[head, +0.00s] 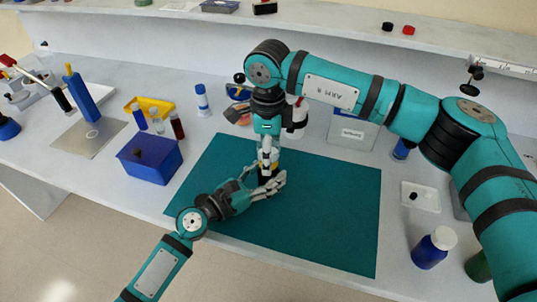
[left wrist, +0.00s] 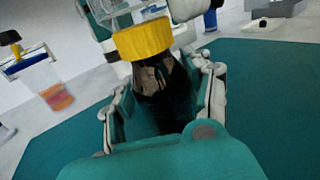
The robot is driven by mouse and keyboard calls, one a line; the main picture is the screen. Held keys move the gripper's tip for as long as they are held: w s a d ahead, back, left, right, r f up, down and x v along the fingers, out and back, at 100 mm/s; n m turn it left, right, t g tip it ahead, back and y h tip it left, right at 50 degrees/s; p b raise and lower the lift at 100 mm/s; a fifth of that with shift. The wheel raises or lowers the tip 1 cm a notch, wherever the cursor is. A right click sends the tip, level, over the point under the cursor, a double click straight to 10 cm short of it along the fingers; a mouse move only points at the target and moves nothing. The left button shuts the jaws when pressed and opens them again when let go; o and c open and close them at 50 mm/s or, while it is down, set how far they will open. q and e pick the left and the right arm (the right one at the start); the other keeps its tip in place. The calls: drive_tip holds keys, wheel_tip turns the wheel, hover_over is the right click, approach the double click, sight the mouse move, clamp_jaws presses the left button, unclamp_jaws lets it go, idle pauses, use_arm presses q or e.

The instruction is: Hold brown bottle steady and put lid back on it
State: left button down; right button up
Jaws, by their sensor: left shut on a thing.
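The brown bottle (head: 265,179), very dark, stands upright on the teal mat (head: 335,215), mostly hidden by my grippers. My left gripper (head: 268,184) is shut around its body from the front. In the left wrist view the dark bottle (left wrist: 165,85) sits between the fingers of that gripper (left wrist: 165,100). A yellow lid (left wrist: 142,40) is at the bottle's top; I cannot tell whether it is seated. My right gripper (head: 267,152) reaches down from above, with fingertips at the lid. Whether it is shut on the lid is unclear.
A blue box (head: 150,165) stands left of the mat, by a yellow tray (head: 150,112) with small vials. A blue bottle with a white cap (head: 434,247) and a white tray (head: 420,197) are at the right. The mat's front and right are clear.

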wheel_tip(320, 180, up, 11)
drive_tip(key=shift+f, duration=0.15)
use_arm(q)
drive_tip(key=shift+c, duration=2.3)
unclamp_jaws()
drive_tip(key=v, duration=1.2)
